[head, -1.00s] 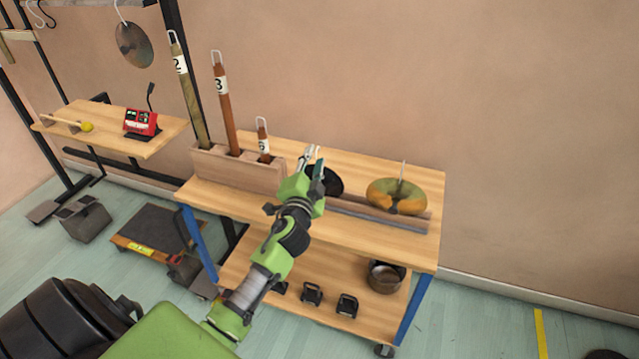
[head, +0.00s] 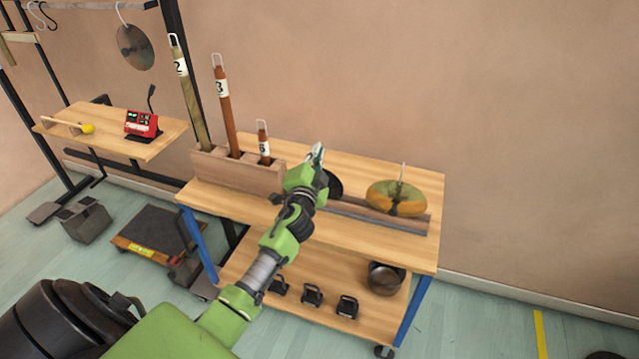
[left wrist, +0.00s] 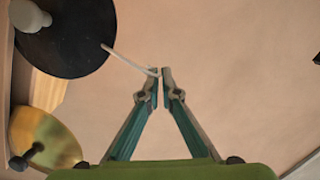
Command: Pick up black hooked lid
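The black hooked lid (head: 335,186) is on the upper wooden shelf of the cart, mostly hidden behind my left gripper (head: 318,153) in the head view. In the left wrist view the lid (left wrist: 75,50) is a dark disc with a grey knob and a thin pale hook rod reaching to my fingertips. My left gripper (left wrist: 160,72) has its fingertips nearly together, with the rod's end between them; it looks shut on the hook. Whether the lid is off the shelf I cannot tell. My right gripper is not in view.
A brass-green lid (head: 396,198) with an upright rod lies to the right on dark rails (head: 380,214). A wooden block (head: 238,171) holds numbered tubes at the left. A pot (head: 384,279) and black clamps stand on the lower shelf. A disc (head: 134,47) hangs at upper left.

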